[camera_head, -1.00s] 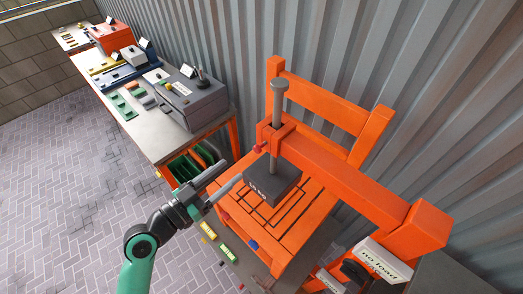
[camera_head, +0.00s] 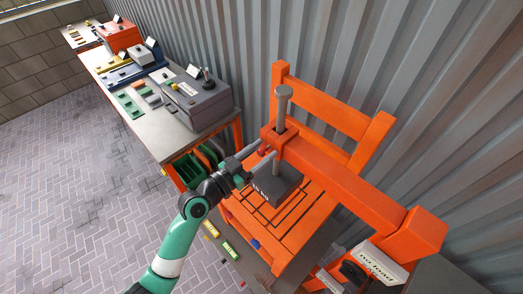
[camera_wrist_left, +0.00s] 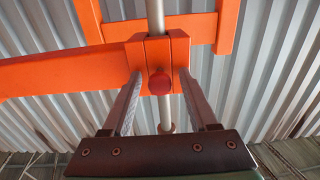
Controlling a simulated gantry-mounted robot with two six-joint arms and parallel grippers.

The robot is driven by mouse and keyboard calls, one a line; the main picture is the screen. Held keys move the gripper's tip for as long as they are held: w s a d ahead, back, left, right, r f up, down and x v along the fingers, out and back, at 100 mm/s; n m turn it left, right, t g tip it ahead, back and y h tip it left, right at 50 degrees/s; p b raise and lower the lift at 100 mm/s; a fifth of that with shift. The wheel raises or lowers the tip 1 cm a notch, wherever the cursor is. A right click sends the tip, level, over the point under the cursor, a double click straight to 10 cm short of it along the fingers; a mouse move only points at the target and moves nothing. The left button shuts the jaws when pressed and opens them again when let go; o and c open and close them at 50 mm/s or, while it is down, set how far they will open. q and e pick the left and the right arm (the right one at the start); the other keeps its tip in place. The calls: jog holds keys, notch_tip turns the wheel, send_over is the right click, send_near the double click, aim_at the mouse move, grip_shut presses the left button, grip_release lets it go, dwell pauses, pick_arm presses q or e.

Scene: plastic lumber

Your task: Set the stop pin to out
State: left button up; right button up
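The stop pin has a red round knob (camera_head: 264,151) on the side of the orange guide block (camera_head: 282,140) of the press frame. In the left wrist view the red knob (camera_wrist_left: 159,84) sits on the guide block's face. My left gripper (camera_head: 265,148) is open, its two fingers pointing at the block. In the wrist view one finger is on each side of the knob, with gaps on both sides. A grey shaft (camera_head: 284,105) passes through the block, above a dark weight block (camera_head: 276,187). My right gripper is not in view.
The orange frame's crossbeam (camera_head: 345,181) runs to the right. A "no load" sign (camera_head: 380,262) stands at the lower right. A workbench (camera_head: 165,143) with a grey box (camera_head: 197,103) stands at the left. A corrugated wall is behind.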

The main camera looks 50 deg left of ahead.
pick_arm(q)
grip_shut()
dwell(1.2)
